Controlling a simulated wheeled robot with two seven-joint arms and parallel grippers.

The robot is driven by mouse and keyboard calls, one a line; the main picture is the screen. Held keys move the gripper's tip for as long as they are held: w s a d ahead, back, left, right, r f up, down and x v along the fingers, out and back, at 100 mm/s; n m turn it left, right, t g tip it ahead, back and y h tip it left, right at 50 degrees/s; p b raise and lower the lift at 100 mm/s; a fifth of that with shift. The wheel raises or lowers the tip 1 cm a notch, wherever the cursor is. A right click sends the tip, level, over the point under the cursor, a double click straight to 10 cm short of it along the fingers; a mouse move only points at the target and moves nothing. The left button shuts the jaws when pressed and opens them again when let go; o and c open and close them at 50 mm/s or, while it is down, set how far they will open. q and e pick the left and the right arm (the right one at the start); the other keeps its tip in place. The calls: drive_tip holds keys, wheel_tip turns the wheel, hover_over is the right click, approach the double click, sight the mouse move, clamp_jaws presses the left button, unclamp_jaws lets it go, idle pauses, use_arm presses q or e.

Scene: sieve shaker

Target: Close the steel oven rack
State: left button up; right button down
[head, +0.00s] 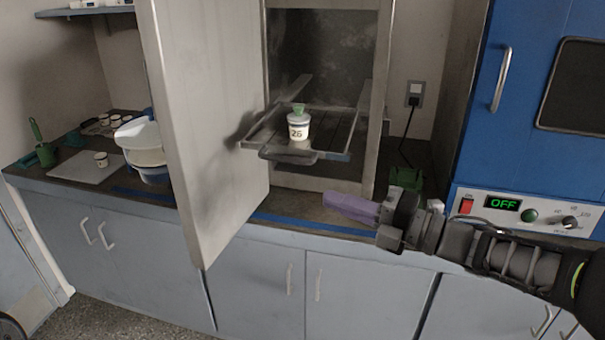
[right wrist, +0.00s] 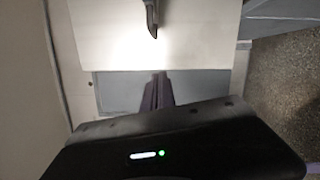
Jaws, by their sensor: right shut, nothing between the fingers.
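The steel oven rack (head: 340,155) is a wire-framed shelf that sticks out of the open oven chamber (head: 320,60), with a dark grip along its front edge. A white jar (head: 298,128) marked 26 with a green knob on top stands upright on it. The pale oven door (head: 205,120) is swung open at the left of the rack. My right gripper (head: 335,204) comes in from the right, shut and empty, below and to the right of the rack, apart from it. Its purple fingers also show in the right wrist view (right wrist: 158,90). My left gripper is not in view.
A blue oven (head: 530,90) with an OFF display stands at the right. A white tub (head: 145,150), a small cup (head: 101,159) and a green scoop (head: 38,140) are on the counter at the left. A cable hangs from a wall socket (head: 415,94).

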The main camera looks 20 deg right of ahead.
drive_tip(key=shift+w+a, duration=0.1)
use_arm(q)
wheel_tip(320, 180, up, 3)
drive_tip(key=p, duration=0.3)
use_arm(e)
drive_tip(key=w+a+r, duration=0.1)
drive_tip(key=w+a, duration=0.3)
drive_tip(key=w, duration=0.6)
drive_tip(key=shift+w+a, duration=0.2)
drive_tip(key=shift+a, duration=0.15)
drive_tip(key=shift+w+r, duration=0.1)
